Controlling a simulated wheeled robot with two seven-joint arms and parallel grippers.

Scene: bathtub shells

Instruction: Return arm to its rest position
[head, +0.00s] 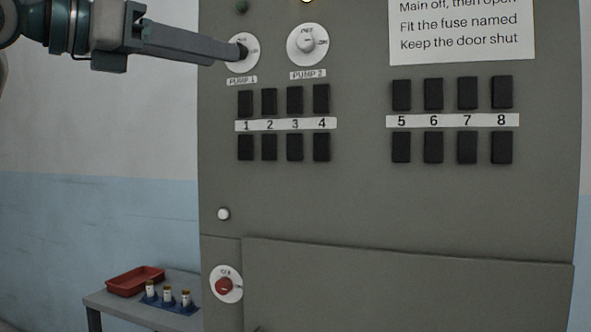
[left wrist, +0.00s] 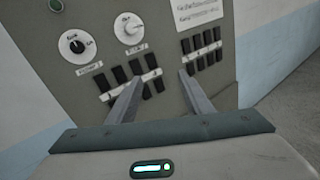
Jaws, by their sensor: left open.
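My left gripper (head: 238,51) comes in from the upper left in the head view, its fingertips overlapping the PUMP 1 dial (head: 247,64). In the left wrist view, its two fingers (left wrist: 160,77) stand apart with nothing between them. There the fingertips overlap the switch rows, with the PUMP 1 dial (left wrist: 73,44) up and to the left, clear of the fingers. The PUMP 2 dial (head: 307,44) is uncovered beside it. The distance from fingertips to panel is hard to tell. My right gripper is in neither view.
The grey cabinet (head: 350,195) fills the middle and right, with black switches numbered 1 to 8 and a red knob (head: 224,286) low down. At lower left, a small table (head: 108,301) bears a red tray (head: 121,286) and three fuses (head: 168,296) in a blue holder.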

